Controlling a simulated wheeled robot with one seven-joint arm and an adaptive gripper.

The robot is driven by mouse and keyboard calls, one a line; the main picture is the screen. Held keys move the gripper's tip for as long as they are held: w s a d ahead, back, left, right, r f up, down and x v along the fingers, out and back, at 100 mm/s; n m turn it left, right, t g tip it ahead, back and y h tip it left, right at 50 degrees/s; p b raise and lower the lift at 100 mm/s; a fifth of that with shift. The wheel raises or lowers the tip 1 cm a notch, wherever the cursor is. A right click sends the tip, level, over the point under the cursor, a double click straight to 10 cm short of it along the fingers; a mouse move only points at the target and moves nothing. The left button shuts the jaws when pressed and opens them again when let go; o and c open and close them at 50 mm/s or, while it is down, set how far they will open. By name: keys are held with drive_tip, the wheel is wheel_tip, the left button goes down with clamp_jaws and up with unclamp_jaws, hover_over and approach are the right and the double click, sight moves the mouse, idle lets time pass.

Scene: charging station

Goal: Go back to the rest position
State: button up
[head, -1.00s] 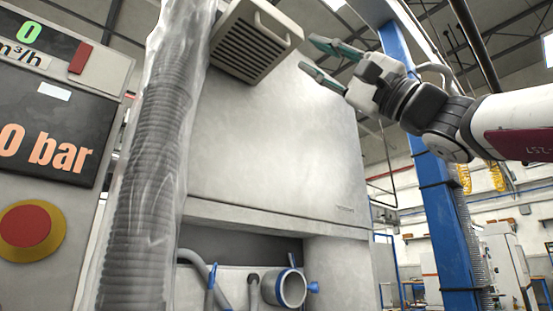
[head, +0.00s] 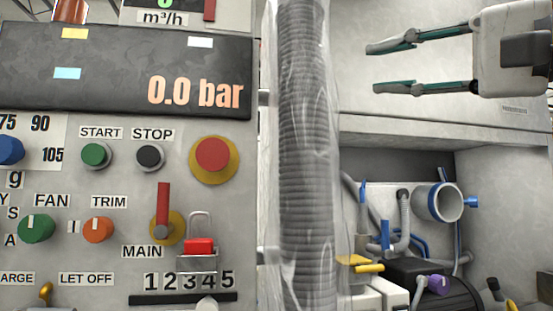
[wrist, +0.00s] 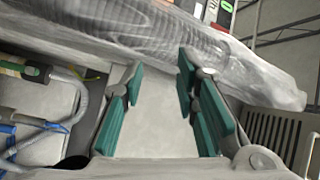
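My gripper (head: 385,67) is at the upper right of the head view, pointing left, with its two green-padded fingers spread apart. It is in front of the pale machine cabinet and to the right of the ribbed hose. In the wrist view my gripper (wrist: 158,78) also shows open, with nothing between the fingers. Beyond the fingertips lies the plastic-wrapped ribbed hose (wrist: 170,35).
The ribbed hose (head: 305,150) runs upright between the control panel (head: 130,190) and an open recess. The recess holds a round pipe end (head: 447,203), hoses and valves. A vented box (wrist: 270,135) is at the wrist view's right.

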drive_tip(key=s+a+f+g+h, duration=0.2)
drive_tip(key=f, duration=0.8)
drive_tip(key=s+a+f+n+g+h, duration=0.1)
drive_tip(key=s+f+g+h, duration=0.15)
drive_tip(key=f, duration=0.65)
drive_tip(key=s+a+f+g+h, duration=0.1)
drive_tip(key=a+f+g+h, duration=0.15)
drive_tip(key=f, duration=0.75)
drive_tip(key=s+d+f+n+g+h, duration=0.1)
drive_tip(key=s+d+f+g+h, duration=0.35)
drive_tip(key=f, duration=0.55)
drive_tip(key=s+d+f+n+g+h, duration=0.1)
drive_tip(key=s+d+f+g+h, duration=0.15)
drive_tip(key=s+d+f, duration=0.45)
wheel_tip(320, 180, up, 33)
drive_tip(key=s+a+t+p, duration=0.1)
drive_tip(key=t+p, duration=0.4)
drive_tip(key=p, duration=2.9)
drive_tip(key=shift+s+a+h, duration=0.15)
drive_tip(key=shift+a+h, duration=0.1)
drive_tip(key=shift+h, duration=0.15)
